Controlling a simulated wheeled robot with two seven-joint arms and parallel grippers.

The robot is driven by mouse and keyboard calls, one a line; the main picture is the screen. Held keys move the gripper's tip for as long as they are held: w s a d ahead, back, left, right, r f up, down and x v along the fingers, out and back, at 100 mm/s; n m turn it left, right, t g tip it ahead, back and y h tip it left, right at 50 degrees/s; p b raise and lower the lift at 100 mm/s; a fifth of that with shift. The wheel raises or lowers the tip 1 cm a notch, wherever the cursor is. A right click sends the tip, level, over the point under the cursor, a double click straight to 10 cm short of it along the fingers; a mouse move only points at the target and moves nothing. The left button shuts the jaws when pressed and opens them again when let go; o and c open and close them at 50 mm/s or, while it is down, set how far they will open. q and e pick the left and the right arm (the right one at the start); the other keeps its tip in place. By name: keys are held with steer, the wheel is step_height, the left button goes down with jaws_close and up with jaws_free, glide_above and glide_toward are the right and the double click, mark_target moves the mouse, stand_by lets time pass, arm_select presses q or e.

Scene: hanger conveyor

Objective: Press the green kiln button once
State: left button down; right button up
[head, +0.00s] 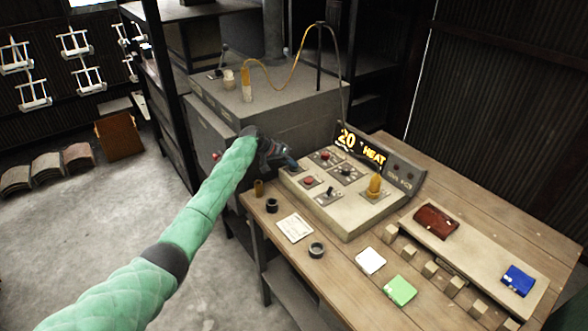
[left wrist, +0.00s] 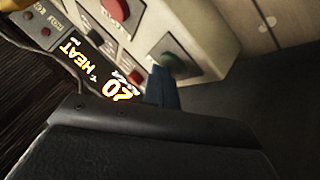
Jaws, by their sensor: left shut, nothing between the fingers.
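The green kiln button (left wrist: 173,62) shows in the left wrist view as a round green cap on a dark plate at the corner of the beige control panel (head: 345,215). In the head view my gripper hides most or all of it. My left gripper (head: 290,164) is shut and empty, at the panel's far left corner. In the left wrist view its blue fingertips (left wrist: 162,75) are right beside the button and overlap its edge. I cannot tell whether they touch it.
The panel also has red buttons (head: 308,181), a toggle lever (head: 328,193) and a yellow knob (head: 375,185). A lit display (head: 360,147) behind reads 20 HEAT. The wooden table (head: 335,285) carries small blocks, dark rings and cards. A grey kiln box (head: 285,105) stands behind.

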mark_target(291, 169)
stand_by(0.6)
arm_select(q)
steer(key=shift+r+p, duration=0.4)
steer(key=shift+r, duration=0.35)
steer(key=shift+r, duration=0.1)
steer(key=shift+r+p, duration=1.3)
steer(key=shift+r, duration=1.15)
steer(key=shift+f, duration=0.1)
